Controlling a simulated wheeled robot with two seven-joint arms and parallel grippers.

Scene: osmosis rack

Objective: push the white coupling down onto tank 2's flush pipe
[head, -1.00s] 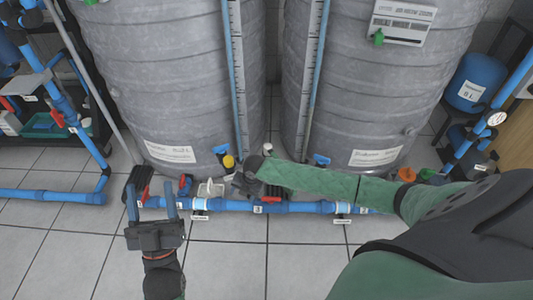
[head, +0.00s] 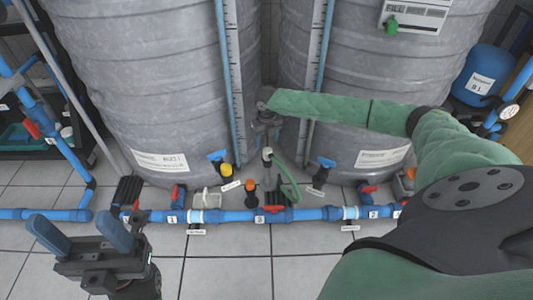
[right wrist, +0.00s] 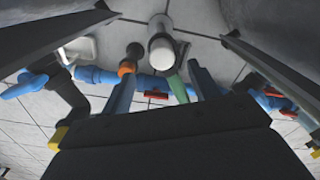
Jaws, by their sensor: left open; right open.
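The white coupling (head: 267,153) stands upright at the top of a pipe between the two tanks, with a green hose (head: 289,187) beside it. In the right wrist view the coupling (right wrist: 162,52) is a white cylinder with a grey top, beyond the fingertips. How far it sits on the pipe cannot be told. My right gripper (head: 266,138) is open and empty, just above the coupling in the head view; its fingers are mostly hidden there. It also shows in the right wrist view (right wrist: 163,88). My left gripper (head: 81,235) is open and empty at the lower left.
Two large grey tanks (head: 140,90) (head: 390,110) stand behind. A blue pipe (head: 235,215) with red-handled valves runs along the floor in front. An orange-topped pipe (head: 251,185) stands left of the coupling. A white bracket-like part (head: 206,198) is farther left. The front floor is clear.

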